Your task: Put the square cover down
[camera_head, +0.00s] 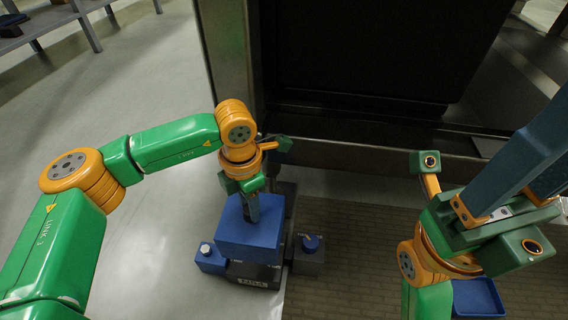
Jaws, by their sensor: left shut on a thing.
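The square cover (248,238) is a blue block with a flat top, left of the picture's middle. My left gripper (252,212) points down and is shut on it at the top. The cover is over a dark base with a small label plate (258,283). I cannot tell whether the cover touches the base or hangs just above it. My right gripper (535,155) is at the right, with its long dark blue-grey fingers pointing to the upper right and running out of the picture. Their tips are cut off, so its opening cannot be told.
A blue part with a pale knob (208,252) sits left of the cover, and a dark block with a blue knob (310,244) sits right. A blue tray (478,298) lies partly behind my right arm. A large dark cabinet (375,50) stands behind. Brown matting (345,250) between is bare.

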